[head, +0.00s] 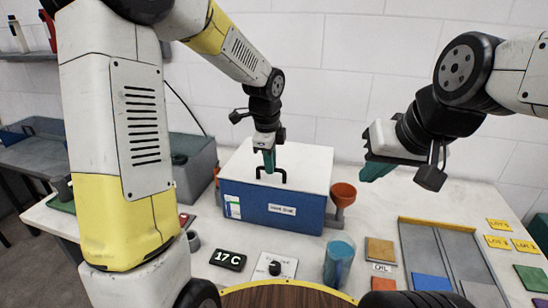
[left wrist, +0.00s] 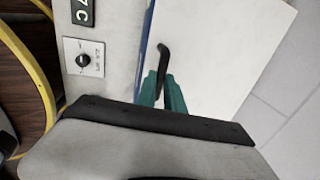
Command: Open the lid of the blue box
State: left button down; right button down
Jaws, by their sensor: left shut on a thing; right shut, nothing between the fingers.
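The blue box (head: 284,213) stands on the white table against the wall, with a flat white lid (head: 305,163) lying closed on it. A black handle (head: 283,172) rises from the lid near its front left. My left gripper (head: 269,167) points down at the handle and is shut on it. In the left wrist view its green fingers (left wrist: 166,95) meet at the black handle (left wrist: 163,58), over the white lid (left wrist: 225,50). My right gripper (head: 374,172) is shut and empty, in the air to the right of the box.
An orange funnel (head: 343,193) stands right of the box, and a blue cup (head: 338,262) is in front. A "17 C" display (head: 228,259) and a dial panel (head: 273,268) sit at the front. A grey tray (head: 440,255) lies at right. A grey bin (head: 195,160) is at left.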

dwell(0.6)
pick_arm(q)
jog(key=w+d+r+g, duration=0.1)
jog(key=w+r, duration=0.3)
jog(key=r, duration=0.3)
jog(key=w+r+g, duration=0.1)
jog(key=w+r, duration=0.3)
jog(key=r, duration=0.2)
jog(key=shift+w+d+r+g+y, duration=0.3)
jog(key=shift+w+d+r+g, duration=0.05)
jog(key=shift+w+r+g, duration=0.05)
jog(key=c, duration=1.5)
grip_release()
jog(key=shift+w, duration=0.15)
jog(key=shift+o, duration=0.2)
jog(key=shift+r, duration=0.1)
